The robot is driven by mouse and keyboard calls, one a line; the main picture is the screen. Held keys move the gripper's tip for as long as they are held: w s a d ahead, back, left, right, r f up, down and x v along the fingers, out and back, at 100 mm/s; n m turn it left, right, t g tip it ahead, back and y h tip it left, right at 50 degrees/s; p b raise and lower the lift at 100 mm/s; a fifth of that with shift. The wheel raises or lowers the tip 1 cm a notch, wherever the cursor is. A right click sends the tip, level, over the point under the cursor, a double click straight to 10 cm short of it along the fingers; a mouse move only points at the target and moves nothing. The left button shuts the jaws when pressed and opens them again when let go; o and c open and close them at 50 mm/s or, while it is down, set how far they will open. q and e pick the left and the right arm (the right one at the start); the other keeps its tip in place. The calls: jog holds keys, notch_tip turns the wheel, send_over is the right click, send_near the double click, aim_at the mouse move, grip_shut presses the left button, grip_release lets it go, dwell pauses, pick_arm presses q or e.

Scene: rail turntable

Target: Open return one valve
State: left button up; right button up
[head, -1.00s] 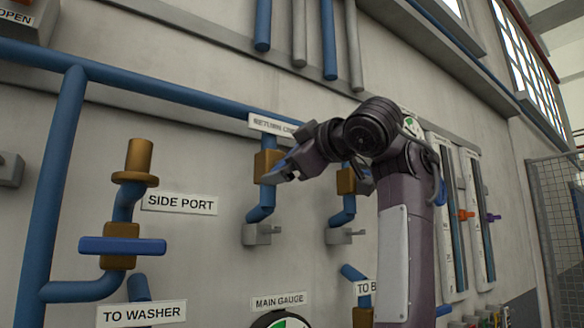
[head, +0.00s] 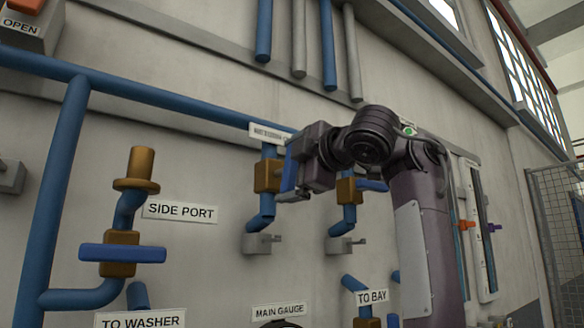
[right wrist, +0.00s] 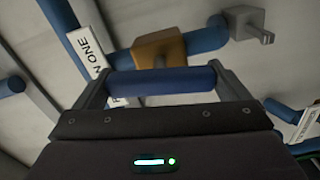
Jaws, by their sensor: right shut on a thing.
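The return one valve has a brass body (head: 267,176) on a short blue drop pipe, below a partly hidden label (head: 268,134). Its blue bar handle (head: 290,174) stands near upright in the head view, roughly along the pipe. My right gripper (head: 288,182) is shut on this handle. In the right wrist view the handle (right wrist: 160,80) lies between the two fingers, with the brass body (right wrist: 158,48) just beyond and the label (right wrist: 88,52) ending in "ONE" beside it. My left gripper is not in view.
A second brass valve (head: 347,190) with a blue handle sits just right, behind my right arm. The side port valve (head: 122,252) is at left, its handle level. A mesh fence (head: 555,235) stands at far right.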

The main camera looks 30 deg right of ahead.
aim_at(295, 168)
jog(key=shift+s+r, duration=0.1)
jog(key=shift+r, duration=0.1)
jog(key=o, duration=0.5)
jog(key=shift+o, duration=0.6)
jog(key=shift+w+f, duration=0.2)
jog(key=shift+w, duration=0.1)
jog(key=shift+s+f, duration=0.1)
jog(key=shift+s, duration=0.1)
jog(key=s+b, duration=0.1)
jog(key=s, duration=0.1)
jog(key=s+b, duration=0.2)
jog(key=s+d+b, duration=0.1)
jog(key=s, duration=0.1)
jog(key=shift+s, duration=0.25)
jog(key=shift+s+d+b, duration=0.1)
jog(key=shift+s+b, duration=0.25)
jog(key=shift+s, duration=0.15)
